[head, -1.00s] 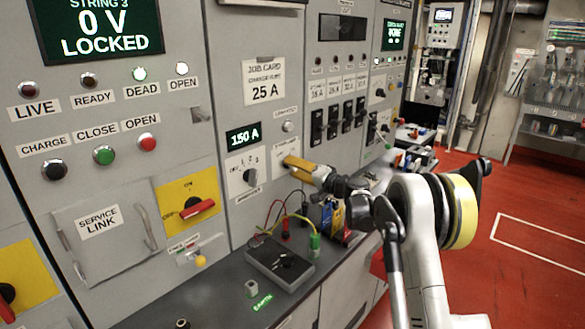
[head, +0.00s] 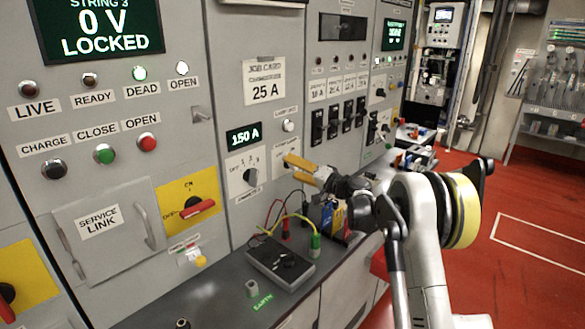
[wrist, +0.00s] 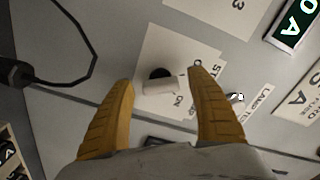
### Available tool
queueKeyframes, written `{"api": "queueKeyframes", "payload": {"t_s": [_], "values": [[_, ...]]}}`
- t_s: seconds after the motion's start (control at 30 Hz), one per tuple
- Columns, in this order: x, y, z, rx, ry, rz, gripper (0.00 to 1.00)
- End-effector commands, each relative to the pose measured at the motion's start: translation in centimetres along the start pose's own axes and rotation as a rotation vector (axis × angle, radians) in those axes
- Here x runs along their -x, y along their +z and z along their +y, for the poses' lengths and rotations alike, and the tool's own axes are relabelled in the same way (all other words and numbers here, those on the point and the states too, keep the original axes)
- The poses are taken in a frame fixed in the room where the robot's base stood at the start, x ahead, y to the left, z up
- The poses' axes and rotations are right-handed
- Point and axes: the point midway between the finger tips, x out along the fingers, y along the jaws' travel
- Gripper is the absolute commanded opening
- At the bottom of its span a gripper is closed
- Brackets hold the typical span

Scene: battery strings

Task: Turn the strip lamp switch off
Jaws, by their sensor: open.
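The strip lamp switch (wrist: 160,86) is a small pale handle with a dark round part behind it, on a white label plate (wrist: 185,45) in the wrist view. The plate's lettering is only partly readable. My gripper (wrist: 166,78) is open, with one yellow finger on each side of the handle. The right fingertip overlaps the plate. I cannot tell whether either finger touches the handle. In the head view my gripper (head: 299,168) is at the cabinet face, just below the white plate (head: 285,146), and hides the switch.
A button labelled as a lamp test (wrist: 236,98) sits right of my fingers in the wrist view. A rotary selector (head: 250,176) and the 150 A display (head: 243,136) are left of my gripper. Below, a bench holds a meter (head: 280,260) with leads and a green plug (head: 315,245).

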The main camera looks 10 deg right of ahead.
Motion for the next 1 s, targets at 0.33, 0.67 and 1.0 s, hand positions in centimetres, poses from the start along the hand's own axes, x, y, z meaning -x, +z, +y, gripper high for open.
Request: {"api": "queueKeyframes", "payload": {"t_s": [0.33,0.67,1.0], "values": [[7.2,-0.1,0.0,0.0,0.001,0.002,0.67],[11.3,0.0,0.0,0.0,0.0,0.0,0.67],[11.4,0.1,-0.1,0.001,0.002,-0.002,0.67]]}}
